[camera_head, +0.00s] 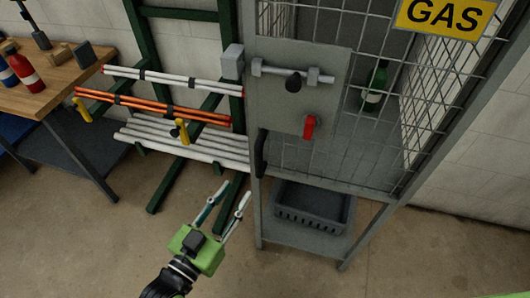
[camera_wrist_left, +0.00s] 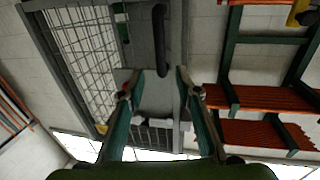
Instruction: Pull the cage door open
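The cage door (camera_head: 320,160) is a grey frame with wire mesh and a solid grey plate; it appears closed. A black upright handle (camera_head: 260,155) sits at its left edge, and also shows in the left wrist view (camera_wrist_left: 160,40). A sliding bolt (camera_head: 270,69) with a black knob crosses the plate, above a red lever-like part (camera_head: 310,126). My left gripper (camera_head: 234,193) is open and empty, below and left of the handle. In the left wrist view, the handle is beyond the gap between the fingertips, apart from them. My right gripper is not in view.
A green rack (camera_head: 153,195) with white and orange tubes stands left of the cage. A wooden workbench (camera_head: 60,80) is at far left. The floor in front is clear.

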